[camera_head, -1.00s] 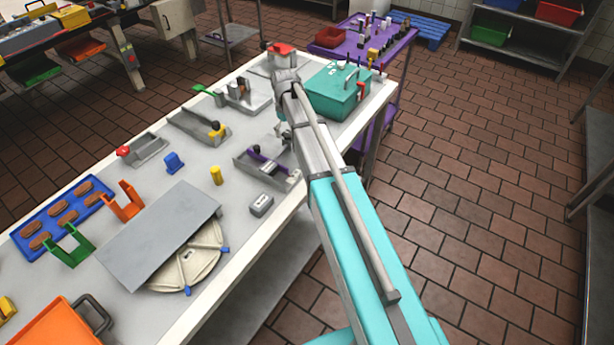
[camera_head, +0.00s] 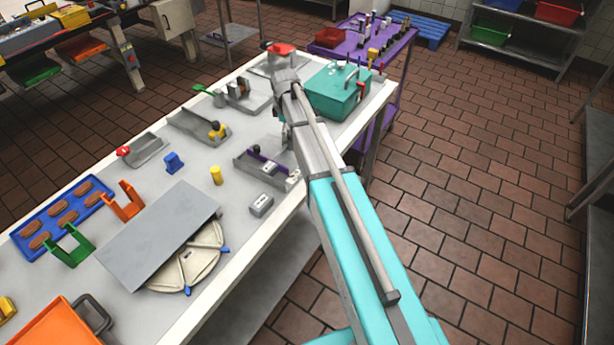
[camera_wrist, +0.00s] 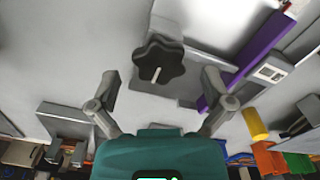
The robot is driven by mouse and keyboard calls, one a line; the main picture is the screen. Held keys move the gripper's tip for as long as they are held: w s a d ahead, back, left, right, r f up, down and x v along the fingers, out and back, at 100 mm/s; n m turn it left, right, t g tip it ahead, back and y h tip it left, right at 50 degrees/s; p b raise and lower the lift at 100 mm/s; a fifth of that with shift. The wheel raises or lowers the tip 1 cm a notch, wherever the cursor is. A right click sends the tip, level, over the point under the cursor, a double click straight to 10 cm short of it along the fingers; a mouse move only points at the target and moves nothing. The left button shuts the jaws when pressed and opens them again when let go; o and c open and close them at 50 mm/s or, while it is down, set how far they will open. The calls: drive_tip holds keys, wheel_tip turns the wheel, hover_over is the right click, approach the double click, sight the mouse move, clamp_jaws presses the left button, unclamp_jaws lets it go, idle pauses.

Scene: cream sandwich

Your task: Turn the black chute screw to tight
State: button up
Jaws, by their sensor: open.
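The black chute screw (camera_wrist: 158,62) is a dark star-shaped knob with a pale pointer line on its face. In the wrist view it stands out from a grey metal surface, just ahead of my fingers. My gripper (camera_wrist: 160,76) is open, with one finger to the left of the knob and one to the right. Gaps show on both sides and neither finger visibly touches it. The grey chute with a purple strip (camera_head: 262,158) lies just left of my wrist.
In the wrist view the purple strip (camera_wrist: 255,55) and a yellow cylinder (camera_wrist: 255,124) lie right of the gripper. A teal box (camera_head: 338,91) stands right of my wrist on the table. A grey block (camera_head: 261,205) sits near the front table edge.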

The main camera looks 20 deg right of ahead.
sight(288, 134)
drive_tip(key=n, duration=0.5)
drive_tip(key=shift+s, duration=0.1)
drive_tip(key=shift+r+n+p, duration=0.25)
drive_tip(key=shift+n+p, duration=0.05)
drive_tip(key=shift+n, duration=0.1)
wheel_tip(288, 134, up, 14)
drive_tip(key=f+p, duration=0.1)
drive_tip(key=p, duration=1.3)
drive_tip(key=s+f+m+b, duration=0.4)
drive_tip(key=s+m, duration=0.5)
drive_tip(key=s, duration=0.3)
drive_tip(key=s+f+m+b, duration=0.5)
drive_tip(key=s+m, duration=0.3)
drive_tip(key=s, duration=0.4)
drive_tip(key=shift+s+a+f+m+b, duration=0.2)
drive_tip(key=shift+s+f+m+b, duration=0.15)
drive_tip(key=shift+b, duration=0.5)
drive_tip(key=shift+w, duration=0.1)
drive_tip(key=shift+s+m, duration=0.35)
